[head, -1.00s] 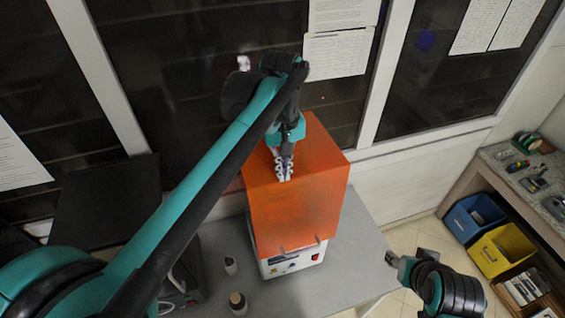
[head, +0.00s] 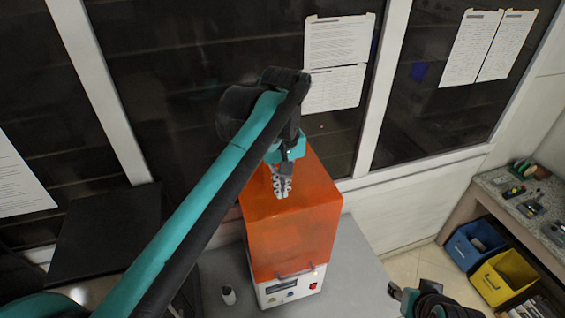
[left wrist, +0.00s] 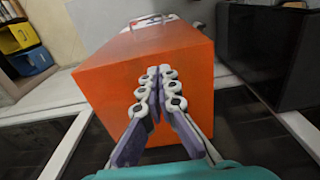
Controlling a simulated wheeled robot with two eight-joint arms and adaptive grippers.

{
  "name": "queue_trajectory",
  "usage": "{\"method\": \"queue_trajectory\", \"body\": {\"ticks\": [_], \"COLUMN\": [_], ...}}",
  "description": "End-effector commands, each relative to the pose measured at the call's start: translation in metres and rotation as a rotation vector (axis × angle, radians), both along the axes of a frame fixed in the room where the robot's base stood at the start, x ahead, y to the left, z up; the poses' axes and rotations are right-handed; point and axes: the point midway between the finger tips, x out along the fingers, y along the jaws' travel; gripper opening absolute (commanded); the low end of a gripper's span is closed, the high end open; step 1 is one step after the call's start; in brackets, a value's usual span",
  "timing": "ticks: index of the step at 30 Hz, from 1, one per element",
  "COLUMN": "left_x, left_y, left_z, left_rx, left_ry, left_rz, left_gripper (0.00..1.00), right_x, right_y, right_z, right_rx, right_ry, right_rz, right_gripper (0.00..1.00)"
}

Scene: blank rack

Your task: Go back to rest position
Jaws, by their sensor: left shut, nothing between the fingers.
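My left gripper (head: 281,187) is shut and empty, in front of or above the top of an orange box-shaped cover (head: 313,205) in the head view. In the left wrist view its closed fingers (left wrist: 157,90) overlap the orange cover (left wrist: 110,75); I cannot tell whether they touch it. The cover sits on a white machine base (head: 291,289) with a red switch, on a grey table (head: 360,265). My right gripper (head: 396,291) shows only in part at the bottom right of the head view, and its jaws are too small to read.
A small bottle (head: 228,295) stands on the table left of the machine. Blue (head: 474,245) and yellow bins (head: 503,277) sit under a shelf at the right. Dark windows with papers (head: 339,40) rise behind. A dark panel (head: 105,235) stands at the left.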

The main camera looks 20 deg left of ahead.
Motion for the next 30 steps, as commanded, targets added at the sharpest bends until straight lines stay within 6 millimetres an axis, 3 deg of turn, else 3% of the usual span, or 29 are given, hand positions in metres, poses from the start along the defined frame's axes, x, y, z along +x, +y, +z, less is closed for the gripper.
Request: {"method": "queue_trajectory", "body": {"ticks": [3, 9, 17, 20, 23, 30], "left_x": [0.001, 0.001, -0.001, -0.006, -0.018, -0.060], "left_y": [0.000, 0.000, 0.000, 0.003, 0.009, 0.024], "left_z": [0.025, 0.056, 0.064, 0.053, 0.027, -0.066], "left_rx": [0.001, 0.001, 0.000, -0.002, -0.002, 0.058], "left_ry": [-0.001, -0.001, -0.006, -0.041, -0.120, -0.371], "left_rz": [0.000, 0.001, -0.004, -0.039, -0.119, -0.372], "left_gripper": [0.00, 0.00, 0.00, 0.00, 0.00, 0.00], "right_x": [0.000, 0.000, 0.000, 0.000, 0.000, 0.000], "right_y": [0.000, 0.000, 0.000, 0.000, 0.000, 0.000], "right_z": [-0.004, -0.005, -0.005, -0.005, -0.005, -0.005], "right_rx": [0.000, 0.000, 0.000, 0.000, 0.000, 0.000], "right_ry": [0.000, 0.000, 0.000, 0.000, 0.000, 0.000], "right_rz": [0.000, 0.000, 0.000, 0.000, 0.000, 0.000], "right_gripper": [0.44, 0.44, 0.44, 0.44, 0.44, 0.44]}}
